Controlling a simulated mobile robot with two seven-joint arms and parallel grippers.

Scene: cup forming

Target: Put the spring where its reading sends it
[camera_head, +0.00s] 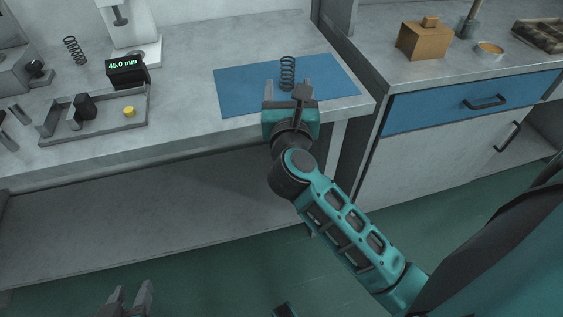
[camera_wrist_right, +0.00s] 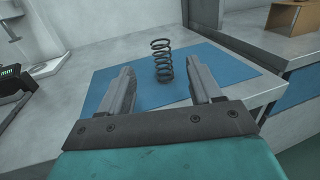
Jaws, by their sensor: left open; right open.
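A dark coil spring (camera_head: 288,73) stands upright on the blue mat (camera_head: 238,92). The spring also shows in the right wrist view (camera_wrist_right: 162,60), ahead of and between the fingertips. My right gripper (camera_head: 287,86) is open and empty, its fingers pointing at the spring from the front. A second dark spring (camera_head: 74,50) stands at the back left of the bench. A gauge display (camera_head: 125,66) reads 45.0 mm, above a grey tray fixture (camera_head: 100,133) with a yellow button (camera_head: 129,111). My left gripper (camera_head: 131,292) is open and empty, low at the bottom edge, away from the bench.
A white stand (camera_head: 134,30) is behind the display. On the right counter are a cardboard-coloured box (camera_head: 424,40), a small round dish (camera_head: 489,49) and a dark tray (camera_head: 541,36). A blue drawer (camera_head: 450,105) is shut below. Bare bench lies between the fixture and the mat.

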